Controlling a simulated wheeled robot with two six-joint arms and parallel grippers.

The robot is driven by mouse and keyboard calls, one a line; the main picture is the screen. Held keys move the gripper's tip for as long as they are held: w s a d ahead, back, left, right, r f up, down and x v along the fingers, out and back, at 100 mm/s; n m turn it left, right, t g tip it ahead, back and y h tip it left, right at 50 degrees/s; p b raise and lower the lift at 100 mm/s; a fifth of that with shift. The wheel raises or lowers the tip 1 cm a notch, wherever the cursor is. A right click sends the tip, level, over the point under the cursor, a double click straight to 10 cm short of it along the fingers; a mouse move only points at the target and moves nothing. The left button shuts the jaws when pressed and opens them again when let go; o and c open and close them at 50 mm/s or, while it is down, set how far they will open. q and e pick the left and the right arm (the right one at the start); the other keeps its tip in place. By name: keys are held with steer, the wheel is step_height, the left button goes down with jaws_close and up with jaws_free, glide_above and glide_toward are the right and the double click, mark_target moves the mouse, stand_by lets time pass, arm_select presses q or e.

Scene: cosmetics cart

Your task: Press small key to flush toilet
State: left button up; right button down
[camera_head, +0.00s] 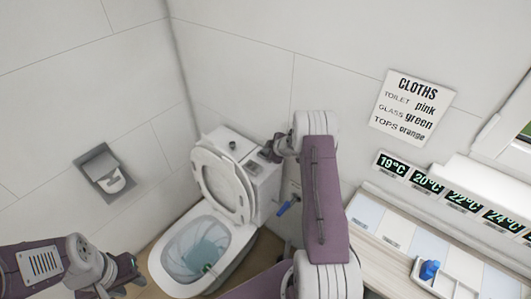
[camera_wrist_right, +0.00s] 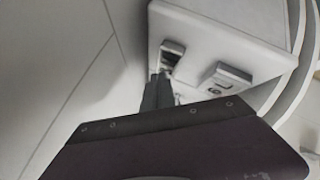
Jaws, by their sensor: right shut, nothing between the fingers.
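The white toilet (camera_head: 200,245) stands in the corner with its lid (camera_head: 222,182) raised against the cistern (camera_head: 268,190). In the right wrist view the cistern (camera_wrist_right: 205,38) shows two raised keys. One key (camera_wrist_right: 173,48) is near the shut fingertips; the other key (camera_wrist_right: 232,74) bears a marking and sits to the right. I cannot tell surely which is the small one. My right gripper (camera_head: 266,153) is shut and empty at the cistern's top; its dark fingers (camera_wrist_right: 158,88) end close to the nearer key, contact unclear. My left gripper (camera_head: 130,268) is low at left, its jaws unclear.
A paper holder (camera_head: 104,172) is on the left wall. A blue-handled item (camera_head: 288,205) is beside the cistern. A counter with a white tray (camera_head: 447,281) and blue bottle (camera_head: 429,269) is at right. A wall stands close behind the cistern.

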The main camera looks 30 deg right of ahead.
steer(key=shift+r, duration=0.35)
step_height(320, 180, up, 5)
steer(key=p, duration=0.5)
steer(key=shift+f, duration=0.1)
stand_by(0.5)
